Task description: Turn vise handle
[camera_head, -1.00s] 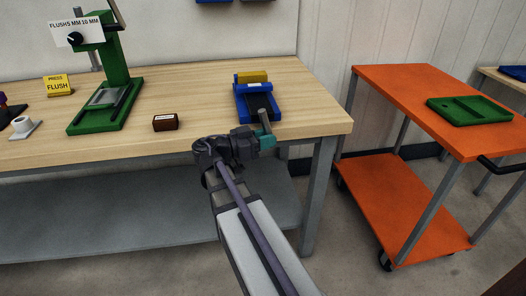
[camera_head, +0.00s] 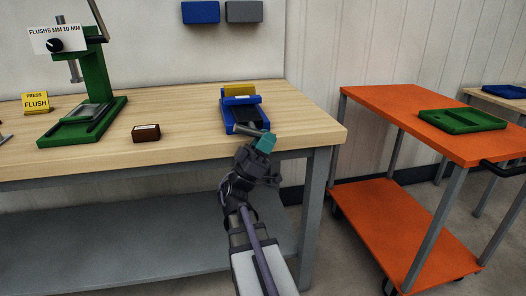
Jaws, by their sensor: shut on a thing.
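A blue vise (camera_head: 231,112) with a yellow block (camera_head: 239,90) at its far end sits on the wooden workbench, near the front right. Its grey handle bar (camera_head: 251,131) points toward the bench's front edge and slants to the right. My gripper (camera_head: 264,142), with teal fingers, is at the near end of the handle, at the bench's front edge. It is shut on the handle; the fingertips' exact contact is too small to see.
A green press (camera_head: 97,85) and a small brown block (camera_head: 146,133) stand on the workbench (camera_head: 185,142) to the left. A yellow sign (camera_head: 36,103) is farther left. An orange cart (camera_head: 390,115) carrying a green tray (camera_head: 462,121) stands to the right.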

